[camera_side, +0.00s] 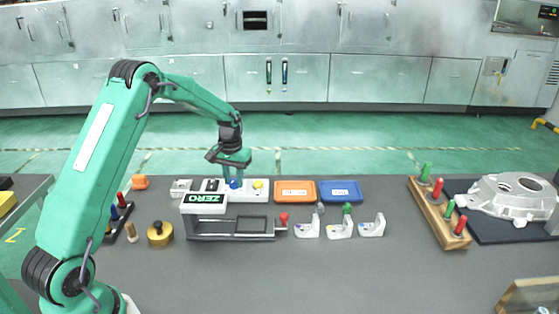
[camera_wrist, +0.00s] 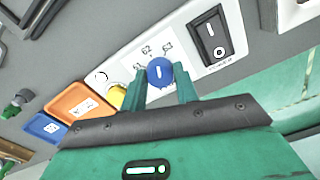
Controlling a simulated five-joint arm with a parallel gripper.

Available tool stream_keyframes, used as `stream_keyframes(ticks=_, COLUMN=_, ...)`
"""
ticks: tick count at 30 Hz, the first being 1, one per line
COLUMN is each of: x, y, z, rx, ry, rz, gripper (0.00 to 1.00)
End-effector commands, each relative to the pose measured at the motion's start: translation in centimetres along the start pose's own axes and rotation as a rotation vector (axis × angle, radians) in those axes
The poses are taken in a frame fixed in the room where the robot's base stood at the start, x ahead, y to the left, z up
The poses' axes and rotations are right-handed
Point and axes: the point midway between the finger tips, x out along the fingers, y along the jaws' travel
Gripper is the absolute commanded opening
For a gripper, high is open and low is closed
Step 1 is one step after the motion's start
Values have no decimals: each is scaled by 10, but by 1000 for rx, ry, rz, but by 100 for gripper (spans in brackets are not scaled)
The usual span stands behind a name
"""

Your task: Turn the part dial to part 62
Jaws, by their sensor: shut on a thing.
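The part dial (camera_wrist: 160,72) is a round blue knob with a white pointer line, on a white panel (camera_side: 246,193). Labels around it read 62 and 63, and a third, likely 61, is partly hard to read. The pointer line stands nearly upright in the wrist view, seemingly between 62 and 63; I cannot tell exactly. My gripper (camera_wrist: 160,90) is shut on the dial, with one green finger on each side. In the side view my gripper (camera_side: 234,172) points down over the blue dial (camera_side: 235,184).
A black power switch (camera_wrist: 210,36) and a yellow button (camera_wrist: 117,96) flank the dial. A gauge marked ZERO (camera_side: 206,198) stands in front. Orange (camera_side: 295,203) and blue (camera_side: 341,202) trays lie to the right.

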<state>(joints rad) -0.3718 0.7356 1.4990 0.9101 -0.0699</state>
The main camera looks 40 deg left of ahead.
Motion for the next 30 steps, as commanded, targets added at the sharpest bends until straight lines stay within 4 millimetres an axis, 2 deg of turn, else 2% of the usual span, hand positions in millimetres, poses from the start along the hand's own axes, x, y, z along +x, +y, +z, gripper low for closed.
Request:
stream_keyframes(ticks=1, x=0, y=5, z=1, rx=-34, ry=-7, rz=-1, gripper=7)
stream_keyframes(ticks=15, x=0, y=5, z=0, rx=-379, ry=-25, rz=-7, gripper=7)
stream_keyframes(ticks=30, x=1, y=5, z=0, rx=-449, ry=-28, rz=-9, gripper=7)
